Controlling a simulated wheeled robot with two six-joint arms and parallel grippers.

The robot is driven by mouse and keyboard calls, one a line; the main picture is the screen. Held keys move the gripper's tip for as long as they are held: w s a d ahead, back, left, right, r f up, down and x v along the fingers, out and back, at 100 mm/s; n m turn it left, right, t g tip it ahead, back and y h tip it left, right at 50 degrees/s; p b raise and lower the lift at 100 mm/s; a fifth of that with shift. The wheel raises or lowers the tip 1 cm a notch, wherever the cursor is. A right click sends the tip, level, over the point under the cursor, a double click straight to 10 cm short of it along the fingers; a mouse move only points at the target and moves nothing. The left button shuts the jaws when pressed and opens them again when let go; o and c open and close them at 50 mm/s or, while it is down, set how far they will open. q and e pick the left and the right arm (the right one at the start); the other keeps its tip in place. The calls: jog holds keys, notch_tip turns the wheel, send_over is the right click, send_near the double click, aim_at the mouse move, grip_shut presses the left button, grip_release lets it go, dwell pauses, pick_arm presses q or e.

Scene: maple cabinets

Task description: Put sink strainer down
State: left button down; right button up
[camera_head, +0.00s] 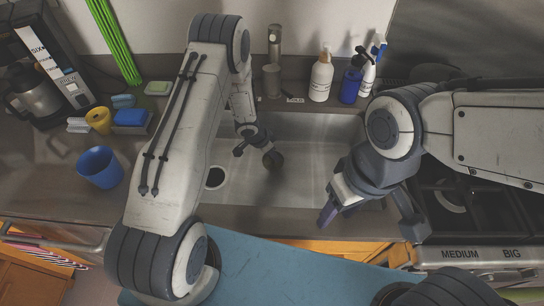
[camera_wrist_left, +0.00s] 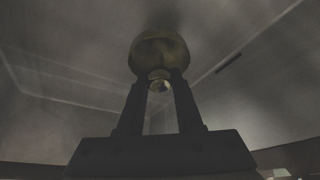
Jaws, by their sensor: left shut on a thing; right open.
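The sink strainer (camera_head: 273,159), a small round dark piece, is at the tips of my left gripper (camera_head: 257,149), inside the sink area. In the left wrist view the strainer (camera_wrist_left: 160,52) shows as a dull brass-coloured disc with a knob, and my left gripper (camera_wrist_left: 160,84) is shut on that knob. The steel sink (camera_head: 300,185) has a dark round drain opening (camera_head: 215,177) to the left of the strainer. I cannot tell how high the strainer is above the sink floor. My right gripper (camera_head: 370,216) is open and empty over the sink's front right edge.
A blue cup (camera_head: 99,167), sponges (camera_head: 131,118) and a coffee maker (camera_head: 40,90) stand on the left counter. A faucet (camera_head: 274,45) and bottles (camera_head: 321,76) stand behind the sink. A stove (camera_head: 455,205) is at the right. The sink floor looks bare.

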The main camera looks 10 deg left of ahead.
aim_at(272, 161)
pick_arm(q)
jog(key=shift+w+a+f, duration=0.15)
jog(key=shift+w+a, duration=0.05)
jog(key=shift+f, duration=2.05)
jog(key=shift+f, duration=0.1)
jog(key=shift+f, duration=0.15)
jog(key=c, duration=0.6)
grip_release()
jog(key=shift+r, duration=0.2)
